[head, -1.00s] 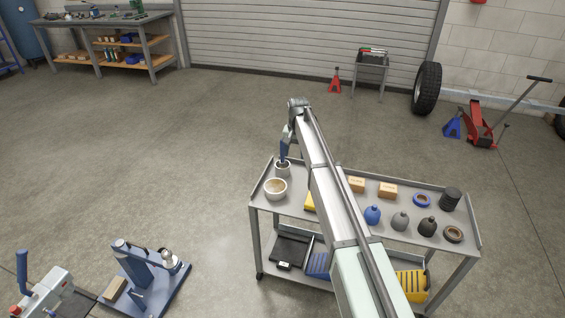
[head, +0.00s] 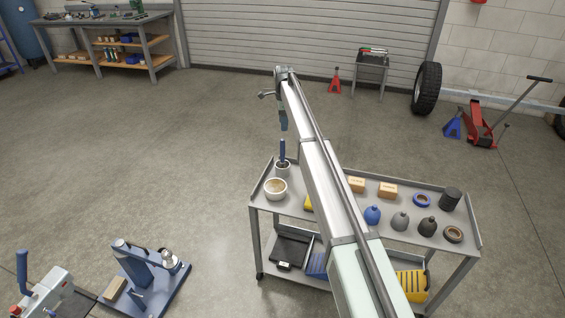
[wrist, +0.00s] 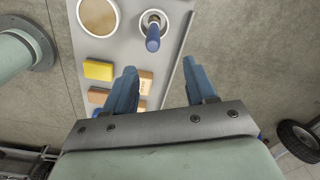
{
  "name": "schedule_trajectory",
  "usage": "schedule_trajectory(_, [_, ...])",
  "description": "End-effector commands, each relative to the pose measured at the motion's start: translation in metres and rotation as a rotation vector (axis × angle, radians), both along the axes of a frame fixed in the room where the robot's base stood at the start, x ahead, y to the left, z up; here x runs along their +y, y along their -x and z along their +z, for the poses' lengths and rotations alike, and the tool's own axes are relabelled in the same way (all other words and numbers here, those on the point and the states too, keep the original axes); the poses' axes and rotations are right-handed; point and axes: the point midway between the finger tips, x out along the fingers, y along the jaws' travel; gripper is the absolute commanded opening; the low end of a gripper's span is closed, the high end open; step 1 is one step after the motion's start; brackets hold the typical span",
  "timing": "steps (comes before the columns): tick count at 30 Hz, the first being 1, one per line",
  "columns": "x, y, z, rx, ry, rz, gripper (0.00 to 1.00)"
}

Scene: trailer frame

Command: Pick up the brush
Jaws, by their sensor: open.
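The brush (head: 282,149) stands handle up in a small light cup (head: 282,171) at the far left corner of the cart's top. Its blue handle also shows in the wrist view (wrist: 153,40), rising from the cup (wrist: 162,17); the bristle end is hidden inside. My gripper (head: 284,125) hangs above the brush, apart from it. In the wrist view my gripper (wrist: 160,66) has its two blue fingers spread wide with nothing between them. The handle lies beyond the fingertips.
A wide bowl with brown contents (head: 275,188) stands close to the cup. The cart's top (head: 330,195) also holds a yellow block (wrist: 98,70), small boxes (head: 388,190), several bottles (head: 372,215) and tape rolls (head: 422,200). The cart has a raised rim.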

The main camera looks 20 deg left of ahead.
Motion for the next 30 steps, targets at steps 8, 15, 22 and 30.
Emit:
schedule_trajectory(8, [-0.002,0.004,0.000,0.019,0.006,-0.424,0.56])
schedule_trajectory(15, [-0.002,0.004,-0.002,0.021,0.005,-0.562,0.56])
schedule_trajectory(22, [-0.002,0.005,-0.022,0.021,0.005,-0.568,0.56])
schedule_trajectory(30, [-0.002,0.005,-0.067,0.022,0.006,-0.567,0.56])
